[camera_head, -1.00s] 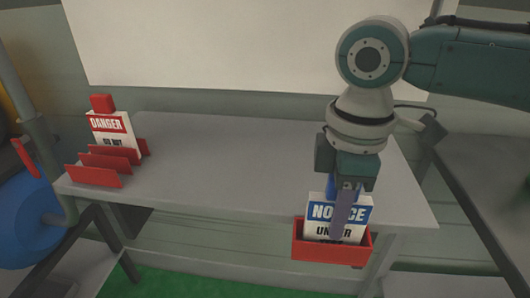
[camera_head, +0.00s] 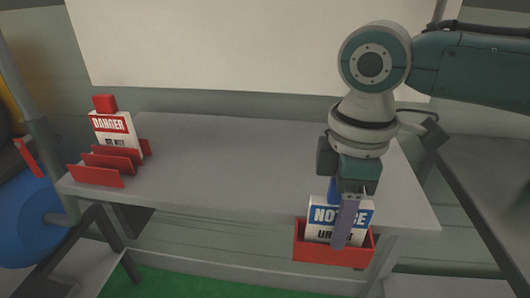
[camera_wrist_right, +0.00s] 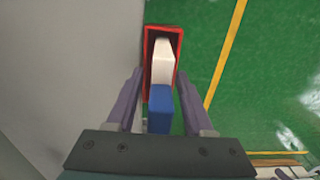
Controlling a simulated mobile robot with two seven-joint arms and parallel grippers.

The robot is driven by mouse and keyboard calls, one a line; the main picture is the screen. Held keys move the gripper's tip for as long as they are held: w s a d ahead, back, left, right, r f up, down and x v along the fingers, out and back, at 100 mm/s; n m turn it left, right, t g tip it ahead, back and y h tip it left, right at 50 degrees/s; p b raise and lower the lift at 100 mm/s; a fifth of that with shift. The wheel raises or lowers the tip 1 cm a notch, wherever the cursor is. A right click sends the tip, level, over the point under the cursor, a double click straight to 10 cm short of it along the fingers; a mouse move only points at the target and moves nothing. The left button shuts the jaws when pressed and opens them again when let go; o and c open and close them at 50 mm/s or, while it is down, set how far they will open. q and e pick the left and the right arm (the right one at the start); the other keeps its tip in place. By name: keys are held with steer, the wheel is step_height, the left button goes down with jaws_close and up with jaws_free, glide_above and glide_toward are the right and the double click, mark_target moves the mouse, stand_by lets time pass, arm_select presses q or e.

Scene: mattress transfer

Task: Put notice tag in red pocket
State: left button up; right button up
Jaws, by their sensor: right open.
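The notice tag (camera_head: 322,213), white with a blue "NOTICE" band, stands upright in the red pocket (camera_head: 330,254) at the table's front right edge. The pocket hides its lower part. In the right wrist view the white tag (camera_wrist_right: 164,66) lies within the rim of the red pocket (camera_wrist_right: 149,48), and its blue top piece (camera_wrist_right: 160,105) is between my fingers. My right gripper (camera_head: 347,218) is over the tag, its fingers partly covering the lettering. The right gripper (camera_wrist_right: 160,84) is open, with fingers apart on both sides of the blue piece. My left gripper is not in view.
A red rack (camera_head: 108,163) holding a white "DANGER" tag (camera_head: 112,124) stands at the left end of the grey table (camera_head: 235,165). The table's middle is clear. A grey surface (camera_head: 480,170) lies at the right, and green floor (camera_head: 180,283) shows below.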

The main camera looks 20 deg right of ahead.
step_height(320, 180, up, 11)
steer(key=shift+r+p, duration=0.1)
steer(key=shift+p, duration=0.8)
steer(key=shift+r, duration=0.45)
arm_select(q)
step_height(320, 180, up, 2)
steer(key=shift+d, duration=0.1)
